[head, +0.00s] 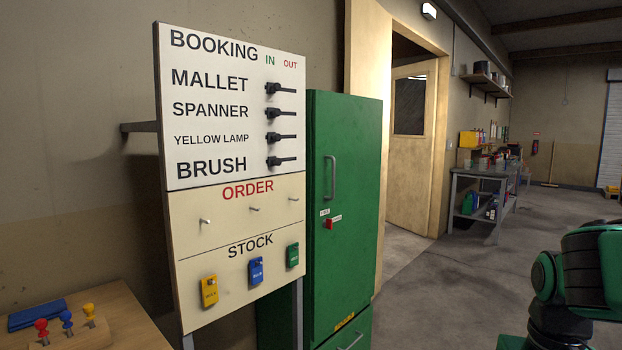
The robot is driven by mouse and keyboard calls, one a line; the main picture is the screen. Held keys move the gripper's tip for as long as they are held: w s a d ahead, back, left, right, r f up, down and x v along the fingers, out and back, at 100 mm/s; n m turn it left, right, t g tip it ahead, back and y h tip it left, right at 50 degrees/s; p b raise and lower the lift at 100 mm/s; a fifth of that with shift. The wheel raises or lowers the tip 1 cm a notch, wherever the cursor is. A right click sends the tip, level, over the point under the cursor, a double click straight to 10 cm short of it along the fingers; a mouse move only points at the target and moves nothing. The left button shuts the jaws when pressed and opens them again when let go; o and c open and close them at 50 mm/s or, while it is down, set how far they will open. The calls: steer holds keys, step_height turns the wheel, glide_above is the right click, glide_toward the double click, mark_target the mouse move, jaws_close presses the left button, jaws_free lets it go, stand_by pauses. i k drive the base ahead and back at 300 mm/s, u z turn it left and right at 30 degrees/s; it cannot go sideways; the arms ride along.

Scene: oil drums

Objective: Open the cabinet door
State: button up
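A tall green cabinet stands at the centre behind a sign board, which hides its left part. Its door (345,262) looks shut. An upright grey bar handle (330,178) is on the upper left of the door. Below the handle is a small red latch or switch (332,222) with small labels beside it. A yellow label (344,321) is low on the door, above a lower front with another handle (350,343). Part of my green and black arm shows at the lower right, apart from the cabinet. My gripper is not in view.
The board (180,220) stands left of the cabinet, with black levers and hanging coloured tags. A wooden table (125,318) with coloured knobs is at the lower left. A doorway (415,150) and workbench (480,174) are behind. The floor (430,290) right of the cabinet is clear.

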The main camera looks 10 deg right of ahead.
mark_target(347, 130)
steer(key=z, duration=0.4)
steer(key=i, duration=1.05)
steer(key=z, duration=0.65)
